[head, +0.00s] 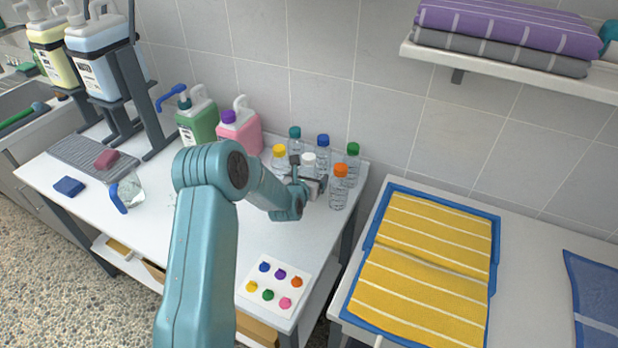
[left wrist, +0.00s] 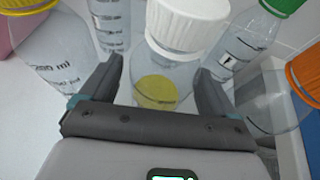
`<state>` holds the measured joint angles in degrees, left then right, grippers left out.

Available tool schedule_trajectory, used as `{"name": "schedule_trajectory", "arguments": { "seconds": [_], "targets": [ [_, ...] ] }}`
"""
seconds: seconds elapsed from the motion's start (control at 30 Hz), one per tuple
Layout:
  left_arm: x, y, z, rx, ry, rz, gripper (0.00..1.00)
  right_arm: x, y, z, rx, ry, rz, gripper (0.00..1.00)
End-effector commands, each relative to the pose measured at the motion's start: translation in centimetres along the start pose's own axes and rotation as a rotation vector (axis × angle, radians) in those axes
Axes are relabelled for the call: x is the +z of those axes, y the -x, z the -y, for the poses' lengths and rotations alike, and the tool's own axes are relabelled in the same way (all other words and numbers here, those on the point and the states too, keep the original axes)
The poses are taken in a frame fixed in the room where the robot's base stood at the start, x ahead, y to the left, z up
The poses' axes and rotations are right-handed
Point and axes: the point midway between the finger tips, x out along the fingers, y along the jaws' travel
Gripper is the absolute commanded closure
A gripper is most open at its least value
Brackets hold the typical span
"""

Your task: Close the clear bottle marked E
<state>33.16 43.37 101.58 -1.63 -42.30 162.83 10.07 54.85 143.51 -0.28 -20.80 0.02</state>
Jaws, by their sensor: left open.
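A clear bottle with a white cap (head: 308,160) stands in the group of bottles at the table's back right corner. In the left wrist view this white-capped bottle (left wrist: 187,28) is between my fingers, with a yellow round patch low in it. I cannot read a letter E on any bottle. My left gripper (head: 312,184) is open around the white-capped bottle; its two fingers (left wrist: 158,68) are on either side, and contact cannot be told. The bottle's lower part is hidden by the gripper. My right gripper is not in view.
Clear bottles with yellow (head: 279,150), teal (head: 294,132), blue (head: 323,140), green (head: 353,149) and orange caps (head: 341,170) crowd around the gripper. A white card with coloured knobs (head: 246,298) lies at the table's front. Pink (head: 242,132) and green jugs (head: 197,118) stand to the left.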

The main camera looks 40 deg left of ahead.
Motion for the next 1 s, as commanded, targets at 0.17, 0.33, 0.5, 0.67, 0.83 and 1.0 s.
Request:
{"name": "schedule_trajectory", "arguments": {
  "seconds": [0.17, 0.33, 0.5, 0.67, 0.83, 1.0],
  "targets": [
    [0.0, -0.3, 0.0, 0.001, 0.0, 0.0, 0.11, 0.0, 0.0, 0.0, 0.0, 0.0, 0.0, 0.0],
    [0.0, -0.3, 0.0, 0.001, 0.0, 0.001, 0.11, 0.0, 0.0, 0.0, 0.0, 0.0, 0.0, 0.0],
    [0.0, -0.3, 0.0, 0.001, 0.0, 0.001, 0.53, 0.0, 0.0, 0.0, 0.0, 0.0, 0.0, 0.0],
    [0.0, -0.3, 0.0, 0.001, 0.0, 0.001, 0.71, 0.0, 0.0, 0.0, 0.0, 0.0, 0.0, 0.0],
    [0.1, -0.3, 0.0, 0.001, 0.0, 0.001, 0.71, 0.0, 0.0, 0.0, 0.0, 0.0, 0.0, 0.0],
    [1.0, 0.1, -0.1, 0.002, 0.001, 0.004, 0.71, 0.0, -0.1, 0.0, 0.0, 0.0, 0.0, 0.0]
  ]
}}
